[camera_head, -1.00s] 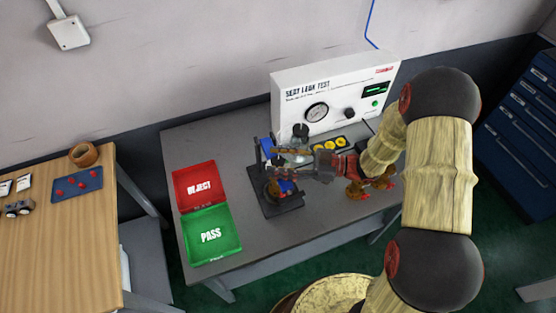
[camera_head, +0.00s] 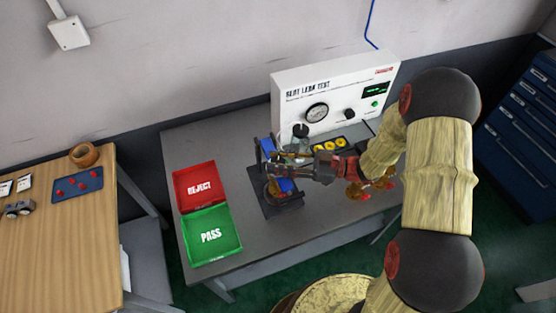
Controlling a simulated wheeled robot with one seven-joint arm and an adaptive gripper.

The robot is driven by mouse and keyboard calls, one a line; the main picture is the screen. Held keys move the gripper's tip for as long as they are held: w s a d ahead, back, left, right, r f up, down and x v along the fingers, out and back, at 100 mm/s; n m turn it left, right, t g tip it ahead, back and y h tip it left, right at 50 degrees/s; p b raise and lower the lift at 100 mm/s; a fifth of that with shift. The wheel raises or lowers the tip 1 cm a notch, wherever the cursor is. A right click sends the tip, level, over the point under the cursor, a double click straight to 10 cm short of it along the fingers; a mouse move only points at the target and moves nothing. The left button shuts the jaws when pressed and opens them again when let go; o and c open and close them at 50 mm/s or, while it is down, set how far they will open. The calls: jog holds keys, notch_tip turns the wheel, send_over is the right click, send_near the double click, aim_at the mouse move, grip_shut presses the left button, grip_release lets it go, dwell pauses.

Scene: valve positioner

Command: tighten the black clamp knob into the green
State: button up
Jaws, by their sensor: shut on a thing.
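My gripper (camera_head: 297,165) is at the small dark clamp stand (camera_head: 283,206) on the grey bench, reaching in from the right. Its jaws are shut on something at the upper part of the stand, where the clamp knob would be. The black knob itself is hidden by the fingers or too small to make out. A blue part (camera_head: 267,146) of the fixture shows just left of the fingers, and a brownish round piece sits low in the stand. No green mark on the clamp can be made out.
The seat leak test panel (camera_head: 290,95), with gauge and knob, stands behind. A red REJECT tray (camera_head: 209,171) and a green PASS tray (camera_head: 238,249) lie left. Yellow rings in a black holder (camera_head: 350,149) and brownish valves with red parts (camera_head: 363,197) are close to my arm.

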jog(key=shift+r+m+t+h+p, duration=0.25)
jog(key=shift+m+t+p, duration=0.55)
jog(key=shift+t, duration=0.4)
jog(key=shift+f+m+t+h+p, duration=0.1)
jog(key=shift+m+t+h+p, duration=0.1)
jog(key=shift+m+t+h, duration=0.65)
jog(key=shift+f+m+t+h+p, duration=0.15)
jog(key=shift+m+t+h, duration=0.3)
jog(key=shift+t, duration=0.8)
jog(key=o, duration=1.1)
jog(key=shift+y, duration=0.25)
jog(key=shift+c, duration=0.2)
jog(key=shift+o, duration=0.5)
jog(key=v, duration=1.2)
jog(key=shift+r, duration=0.1)
